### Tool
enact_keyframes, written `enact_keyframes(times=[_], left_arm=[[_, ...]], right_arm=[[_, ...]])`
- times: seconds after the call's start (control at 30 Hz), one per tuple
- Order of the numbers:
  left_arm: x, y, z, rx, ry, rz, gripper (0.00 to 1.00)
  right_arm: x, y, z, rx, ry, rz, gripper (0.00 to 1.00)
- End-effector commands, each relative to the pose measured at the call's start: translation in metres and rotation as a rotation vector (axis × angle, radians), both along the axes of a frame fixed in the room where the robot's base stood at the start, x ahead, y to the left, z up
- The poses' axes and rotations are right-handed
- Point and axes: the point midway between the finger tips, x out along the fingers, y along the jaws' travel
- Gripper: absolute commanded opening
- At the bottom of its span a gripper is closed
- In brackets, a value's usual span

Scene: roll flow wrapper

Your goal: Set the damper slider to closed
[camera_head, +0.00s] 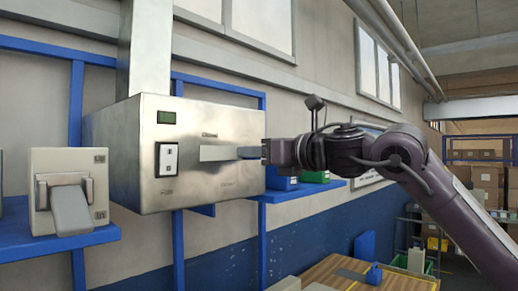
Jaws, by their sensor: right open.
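A steel box (205,133) is mounted on the wall at centre left, with a duct rising from its top. A flat pale grey bar (216,153), which looks like the damper slider, lies horizontally across its front. A blue-grey piece (249,152) shows at the bar's right end. My right gripper (265,151) comes in from the right, open, with its tips close to this piece. I cannot tell whether they touch. The small lettering on the box is too small to read. My left gripper is not in view.
A white switch plate (167,159) and a green display (166,117) are on the box's front. A smaller beige unit (70,190) with a grey lever stands left on a blue shelf (30,240). A wooden-topped table (345,275) is below right.

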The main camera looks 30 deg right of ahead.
Motion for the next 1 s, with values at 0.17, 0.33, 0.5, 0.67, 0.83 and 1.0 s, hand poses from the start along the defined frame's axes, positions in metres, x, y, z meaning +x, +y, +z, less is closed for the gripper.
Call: enact_keyframes(times=[0.17, 0.33, 0.5, 0.67, 0.83, 1.0], left_arm=[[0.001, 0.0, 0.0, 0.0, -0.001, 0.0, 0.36], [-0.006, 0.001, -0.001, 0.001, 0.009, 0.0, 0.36], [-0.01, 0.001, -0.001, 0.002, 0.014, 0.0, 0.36], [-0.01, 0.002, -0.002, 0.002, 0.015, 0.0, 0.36], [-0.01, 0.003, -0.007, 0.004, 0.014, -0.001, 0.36], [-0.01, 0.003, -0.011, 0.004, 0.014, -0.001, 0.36]], right_arm=[[0.0, 0.0, 0.0, 0.0, 0.0, 0.0, 0.4], [0.0, 0.0, 0.0, 0.0, 0.0, 0.0, 0.18], [0.0, 0.0, 0.0, 0.0, 0.0, 0.0, 0.0], [0.0, 0.0, 0.0, 0.0, 0.0, 0.0, 0.0], [-0.007, 0.024, -0.002, -0.003, 0.001, 0.006, 0.0], [-0.021, 0.064, -0.002, -0.003, 0.001, 0.008, 0.0]])
